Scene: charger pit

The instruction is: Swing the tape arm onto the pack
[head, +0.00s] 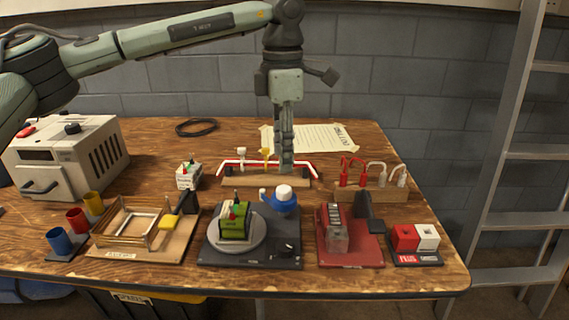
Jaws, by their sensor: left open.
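The pack (236,222) is a green block with dark and red tops, sitting on a round grey turntable (253,240) on a black base (285,257). A blue piece with a white cap (283,196), which looks like the tape arm, stands at the turntable's back right, beside the pack and not over it. My left gripper (286,168) points straight down behind the blue piece, apart from it, near the wooden rack. It is open with nothing seen in it; its fingers show nearly edge-on. My right gripper is out of view.
A rack (240,181) with red and white bars stands behind the base. A red-based fixture (350,255) stands to the right, a wooden frame jig (110,252) to the left. A grey charger box (70,160) and coloured cups (77,220) are at far left. The back table is mostly clear.

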